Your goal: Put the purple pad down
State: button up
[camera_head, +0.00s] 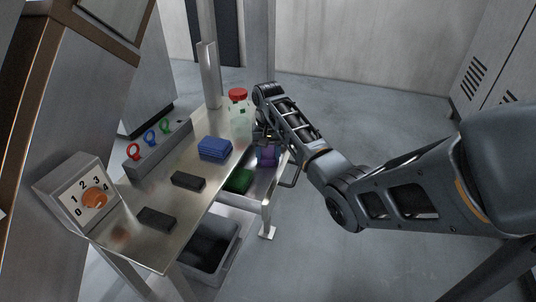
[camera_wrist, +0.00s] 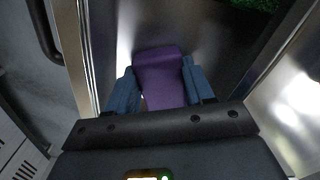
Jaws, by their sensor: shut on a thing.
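The purple pad (camera_wrist: 160,78) sits between the two blue fingers of my gripper (camera_wrist: 163,88) in the wrist view. My gripper is shut on it. In the head view the purple pad (camera_head: 266,153) shows at the end of my arm, at the right side of the metal table, by an open drawer (camera_head: 265,186). The wrist view shows the pad over the metal drawer floor (camera_wrist: 205,30), between its side walls. I cannot tell whether the pad touches the floor.
A green pad (camera_head: 239,181) lies in the drawer, near the purple one. On the table (camera_head: 200,196) are a blue block (camera_head: 215,148), two dark blocks (camera_head: 188,181), a red-capped bottle (camera_head: 239,118), a rack with coloured rings (camera_head: 158,147) and a dial box (camera_head: 82,193). A dark bin (camera_head: 208,250) stands below.

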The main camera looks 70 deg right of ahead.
aim_at(267, 155)
jog(key=o, duration=0.8)
jog(key=shift+f, duration=0.15)
notch_tip(267, 155, up, 12)
jog(key=p, duration=0.3)
jog(key=shift+r+p, duration=0.2)
jog(key=shift+p, duration=0.2)
jog(key=shift+w+f, duration=0.1)
